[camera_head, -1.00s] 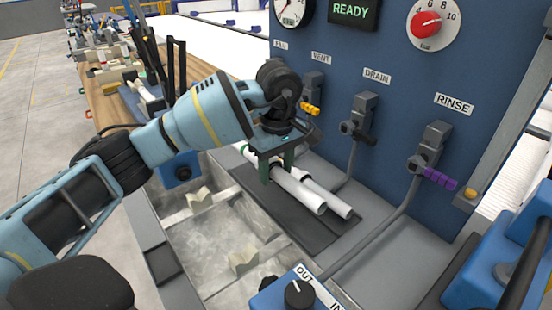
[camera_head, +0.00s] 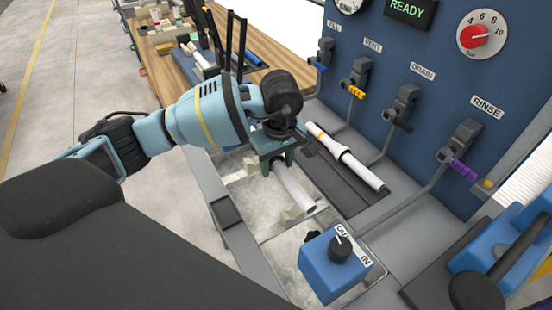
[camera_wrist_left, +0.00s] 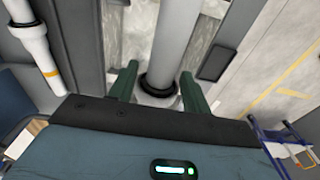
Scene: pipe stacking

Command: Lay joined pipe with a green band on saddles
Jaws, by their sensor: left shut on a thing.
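My left gripper (camera_head: 276,164) is shut around a white joined pipe (camera_head: 294,188), over the open trough (camera_head: 312,237). The pipe also shows in the left wrist view (camera_wrist_left: 180,40), with a dark collar (camera_wrist_left: 158,84) between the green fingers. I see no green band on it now; that part may be hidden by the gripper. The far saddle is hidden in the head view. My right gripper is not in view.
A second white pipe with an orange band (camera_head: 319,135) lies on the black mat (camera_head: 350,193) right of the trough. A blue OUT/IN dial box (camera_head: 325,268) stands at the near end. Valve levers line the blue panel (camera_head: 430,60) behind.

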